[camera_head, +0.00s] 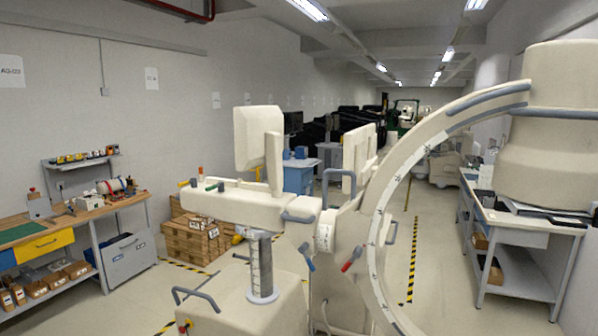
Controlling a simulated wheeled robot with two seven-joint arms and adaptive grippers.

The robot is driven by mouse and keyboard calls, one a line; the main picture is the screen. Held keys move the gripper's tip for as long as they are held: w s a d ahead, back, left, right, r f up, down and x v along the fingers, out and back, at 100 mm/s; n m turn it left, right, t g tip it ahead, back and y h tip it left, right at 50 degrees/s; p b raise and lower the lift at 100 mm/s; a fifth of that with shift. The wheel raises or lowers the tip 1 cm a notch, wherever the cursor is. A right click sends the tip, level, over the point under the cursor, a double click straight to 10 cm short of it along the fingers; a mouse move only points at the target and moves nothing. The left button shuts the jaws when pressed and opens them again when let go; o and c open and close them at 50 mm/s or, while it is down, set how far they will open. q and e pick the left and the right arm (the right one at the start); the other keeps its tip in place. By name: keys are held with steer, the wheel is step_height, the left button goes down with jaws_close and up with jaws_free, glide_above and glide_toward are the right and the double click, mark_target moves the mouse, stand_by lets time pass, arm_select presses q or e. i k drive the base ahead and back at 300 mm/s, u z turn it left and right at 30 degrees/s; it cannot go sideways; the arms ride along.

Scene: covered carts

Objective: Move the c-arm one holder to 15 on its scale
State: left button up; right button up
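A large cream C-arm machine stands close in front of me. Its curved arc (384,200) sweeps from the lower middle up to the right, with small dark marks along its inner band. A thick cylindrical head (550,125) sits at the arc's upper right end. The holder body (345,225) grips the arc at the middle and carries a round marked dial (325,238). A blue lever (307,257) and a red-tipped lever (352,259) stick out near it. A grey marked column (261,266) stands under the horizontal arm (250,206). The scale readings are too small to read. Neither of my grippers shows.
A grey table (525,222) stands at the right. Open floor (428,250) with a yellow-black stripe lies between the arc and that table.

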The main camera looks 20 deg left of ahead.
mark_target(338, 233)
steer(key=u, duration=0.4)
steer(key=i, duration=1.3)
steer(key=z, duration=0.5)
